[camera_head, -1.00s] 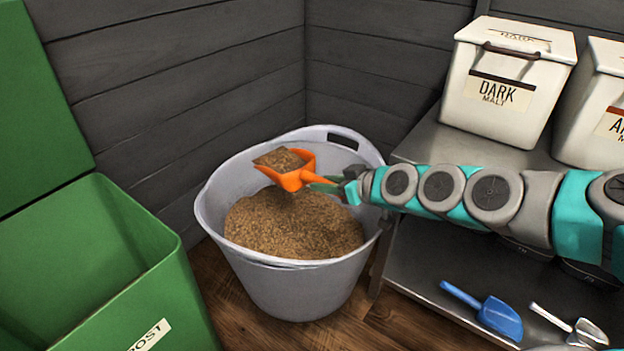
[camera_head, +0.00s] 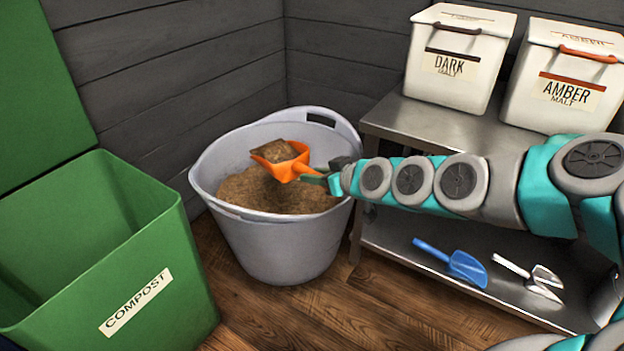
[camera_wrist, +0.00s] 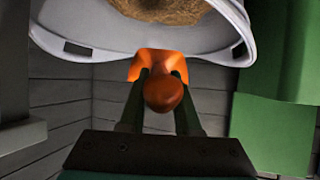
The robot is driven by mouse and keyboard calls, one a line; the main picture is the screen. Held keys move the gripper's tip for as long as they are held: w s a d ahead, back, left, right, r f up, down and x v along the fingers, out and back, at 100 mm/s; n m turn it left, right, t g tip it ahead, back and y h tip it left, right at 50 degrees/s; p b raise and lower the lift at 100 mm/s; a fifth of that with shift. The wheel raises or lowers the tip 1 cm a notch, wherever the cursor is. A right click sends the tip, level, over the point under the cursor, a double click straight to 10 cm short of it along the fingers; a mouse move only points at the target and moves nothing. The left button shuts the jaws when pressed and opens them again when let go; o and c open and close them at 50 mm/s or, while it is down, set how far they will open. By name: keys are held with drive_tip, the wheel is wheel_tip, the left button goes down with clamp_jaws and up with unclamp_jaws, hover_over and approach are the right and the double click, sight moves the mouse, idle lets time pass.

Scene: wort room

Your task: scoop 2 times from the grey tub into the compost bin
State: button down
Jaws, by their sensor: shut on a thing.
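The grey tub (camera_head: 275,245) stands on the floor in the corner with a heap of brown grain (camera_head: 250,190) inside. My gripper (camera_head: 325,180) is shut on the handle of an orange scoop (camera_head: 292,167). The scoop is held above the tub and carries a load of grain (camera_head: 275,151). In the wrist view the scoop (camera_wrist: 160,66) points away from me and its bowl is mostly hidden; the handle end shows between the fingers (camera_wrist: 160,100). The compost bin (camera_head: 180,270), green and labelled COMPOST, stands open at the left with its lid (camera_head: 40,100) raised.
A metal shelf unit (camera_head: 430,122) stands at the right with DARK malt (camera_head: 455,85) and AMBER malt (camera_head: 565,105) boxes on top. Wooden floor shows between bin and tub.

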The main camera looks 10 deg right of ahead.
drive_tip(key=w+d+r+m+t+h, duration=0.1)
drive_tip(key=w+d+r+m+h, duration=0.1)
drive_tip(key=w+d+m+h, duration=0.6)
drive_tip(key=w+m+h, duration=0.2)
drive_tip(key=shift+r+t+h, duration=0.3)
drive_tip(key=shift+r, duration=0.1)
drive_tip(key=shift+w, duration=0.15)
drive_tip(key=shift+a+r, duration=0.1)
drive_tip(key=shift+w+a+r+t, duration=0.2)
drive_tip(key=shift+t, duration=0.1)
drive_tip(key=shift+r, duration=0.1)
idle(0.4)
